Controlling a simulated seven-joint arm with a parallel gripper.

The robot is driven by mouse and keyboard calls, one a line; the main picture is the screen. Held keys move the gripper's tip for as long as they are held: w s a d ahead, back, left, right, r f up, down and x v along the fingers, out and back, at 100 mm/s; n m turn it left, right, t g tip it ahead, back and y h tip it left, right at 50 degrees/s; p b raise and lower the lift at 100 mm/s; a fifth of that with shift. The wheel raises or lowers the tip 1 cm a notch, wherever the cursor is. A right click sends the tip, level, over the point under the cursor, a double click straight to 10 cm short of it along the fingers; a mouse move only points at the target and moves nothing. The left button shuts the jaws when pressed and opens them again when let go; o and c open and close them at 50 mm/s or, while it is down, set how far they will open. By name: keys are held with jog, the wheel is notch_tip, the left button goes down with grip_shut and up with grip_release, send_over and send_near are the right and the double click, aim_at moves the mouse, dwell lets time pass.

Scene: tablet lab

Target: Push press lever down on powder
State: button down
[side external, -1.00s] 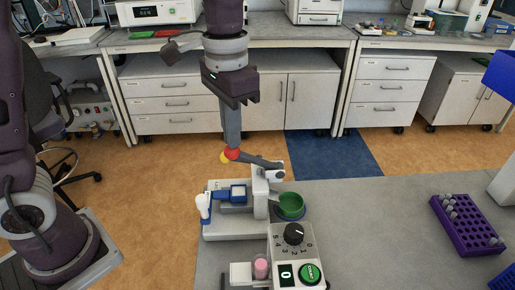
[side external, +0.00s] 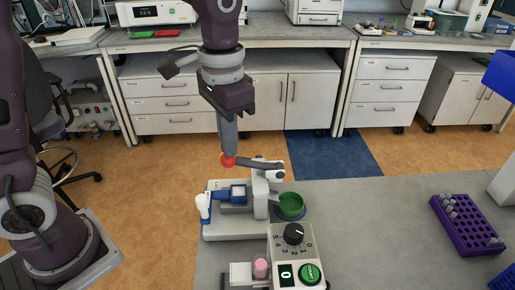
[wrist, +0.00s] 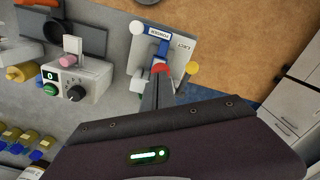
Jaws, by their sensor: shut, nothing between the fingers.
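The tablet press (side external: 235,228) is a white and grey body with a blue part (side external: 238,193) on top. Its dark grey press lever (side external: 252,165) ends in a red knob (side external: 228,161) and lies nearly level. My gripper (side external: 228,150) is shut and points down, its tips at the red knob and seemingly touching it from above. In the wrist view, the red knob (wrist: 160,68) shows just past my fingertips. I see no loose powder; the die is hidden.
A green cup (side external: 290,206) stands right of the press. A control box (side external: 297,240) with a dial and green button is in front. A purple rack (side external: 467,225) of vials stands far right. The grey table between is clear.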

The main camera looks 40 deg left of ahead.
jog(key=shift+a+f, duration=0.1)
jog(key=shift+f, duration=0.4)
jog(key=shift+s, duration=0.1)
jog(key=shift+f, duration=1.05)
dwell(0.9)
